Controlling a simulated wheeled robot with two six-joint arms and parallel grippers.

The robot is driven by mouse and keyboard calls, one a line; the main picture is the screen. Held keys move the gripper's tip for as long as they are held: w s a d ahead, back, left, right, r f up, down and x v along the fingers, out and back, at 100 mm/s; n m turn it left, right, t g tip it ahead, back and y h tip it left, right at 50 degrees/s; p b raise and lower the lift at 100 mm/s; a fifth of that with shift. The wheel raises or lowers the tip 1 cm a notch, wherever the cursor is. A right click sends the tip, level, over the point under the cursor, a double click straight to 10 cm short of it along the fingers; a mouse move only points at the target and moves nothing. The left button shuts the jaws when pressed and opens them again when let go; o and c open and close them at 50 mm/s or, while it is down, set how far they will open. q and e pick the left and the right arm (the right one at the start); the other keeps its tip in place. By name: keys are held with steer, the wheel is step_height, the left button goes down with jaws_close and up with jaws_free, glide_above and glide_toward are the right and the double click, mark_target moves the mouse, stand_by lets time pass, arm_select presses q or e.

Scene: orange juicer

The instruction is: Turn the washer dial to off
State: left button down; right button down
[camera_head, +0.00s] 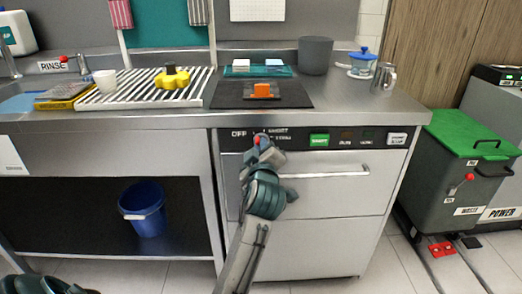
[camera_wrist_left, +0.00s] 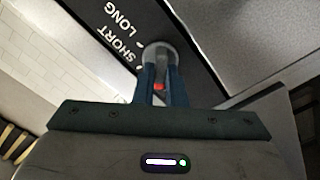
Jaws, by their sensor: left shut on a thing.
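The washer (camera_head: 330,195) has a steel front and a black control strip (camera_head: 300,138) along its top edge. The strip reads OFF at the left, with SHORT beside the dial. My left gripper (camera_head: 260,147) reaches the strip between these labels and largely covers the dial in the head view. In the left wrist view, the round grey dial (camera_wrist_left: 160,49) has a handle with a red tip (camera_wrist_left: 159,87). My left gripper's fingers (camera_wrist_left: 163,82) are shut on that handle. SHORT and LONG show beside the dial there. I cannot tell its exact setting.
The washer's bar handle (camera_head: 335,173) lies just below the strip, right of my left gripper. A steel counter (camera_head: 350,102) overhangs it, bearing a dark mat (camera_head: 230,97) and a grey pot (camera_head: 315,55). A green-lidded bin (camera_head: 465,150) stands at the right.

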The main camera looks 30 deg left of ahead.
stand_by(0.4)
arm_select(q)
steer(key=c, duration=1.5)
jaws_free()
steer(key=shift+f, duration=0.1)
